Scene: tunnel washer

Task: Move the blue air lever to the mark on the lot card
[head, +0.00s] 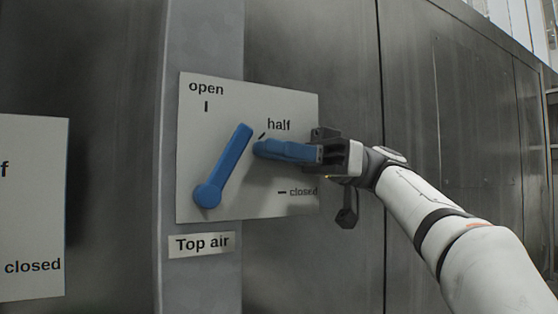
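The blue air lever (224,168) is mounted on a pale plate (240,207) marked open, half and closed. Its round hub is at the plate's lower left. The lever tilts up and to the right, between the open and half marks, nearer half. My gripper (260,149) reaches in from the right, in front of the plate. Its blue fingers point left, with their tips just right of the lever's upper part and seemingly a small gap away. The fingers overlap in this view, so their opening cannot be told. No lot card is in view.
A label reading Top air (203,244) is below the plate. Another pale plate (32,215), marked closed, is at the left edge. Grey metal wall panels (300,265) lie behind. The space left of the lever is clear.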

